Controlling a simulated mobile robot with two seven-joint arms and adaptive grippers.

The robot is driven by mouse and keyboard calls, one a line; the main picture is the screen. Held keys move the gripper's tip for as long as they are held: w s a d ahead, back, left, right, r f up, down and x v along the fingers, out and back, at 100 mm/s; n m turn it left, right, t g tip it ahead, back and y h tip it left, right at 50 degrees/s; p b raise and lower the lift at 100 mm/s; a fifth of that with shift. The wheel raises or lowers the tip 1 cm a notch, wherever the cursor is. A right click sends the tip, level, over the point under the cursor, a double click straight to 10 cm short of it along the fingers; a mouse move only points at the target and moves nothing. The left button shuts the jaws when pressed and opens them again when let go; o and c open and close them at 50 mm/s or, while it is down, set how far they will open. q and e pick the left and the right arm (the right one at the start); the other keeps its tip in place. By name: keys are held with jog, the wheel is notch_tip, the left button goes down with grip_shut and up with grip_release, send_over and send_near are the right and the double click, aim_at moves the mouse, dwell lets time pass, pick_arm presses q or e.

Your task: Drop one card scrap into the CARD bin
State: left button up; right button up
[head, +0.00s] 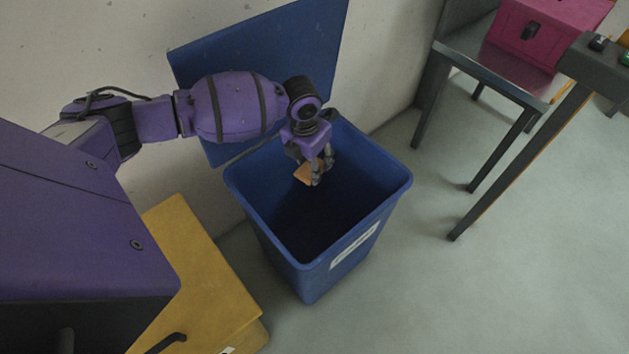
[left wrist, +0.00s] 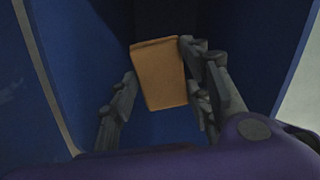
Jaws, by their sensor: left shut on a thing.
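A brown card scrap (head: 308,174) is held in my left gripper (head: 322,172), over the open mouth of a blue bin (head: 290,244). In the left wrist view the scrap (left wrist: 160,74) sits between the two fingers of the gripper (left wrist: 158,90), with the dark bin inside (left wrist: 60,50) around it. The bin has a white label on its front, too small to read. Its blue lid (head: 190,68) stands open against the wall. The bin's floor is dark and I cannot tell what lies in it. My right gripper is in neither view.
A yellow box (head: 205,265) stands left of the bin, close to it. A grey metal table (head: 490,68) with a pink box (head: 548,32) on it stands at the upper right. The grey floor (head: 440,290) right of the bin is clear.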

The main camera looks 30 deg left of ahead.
pick_arm(q)
jog(key=shift+f+b, duration=0.45)
jog(key=shift+f, duration=0.45)
jog(key=o, duration=1)
jog(key=shift+r, duration=0.1)
jog(key=r, duration=0.4)
jog(key=s+r, duration=0.1)
jog(key=r, duration=0.7)
jog(key=shift+s+a, duration=0.1)
jog(key=shift+s, duration=0.1)
jog(key=shift+f, duration=0.15)
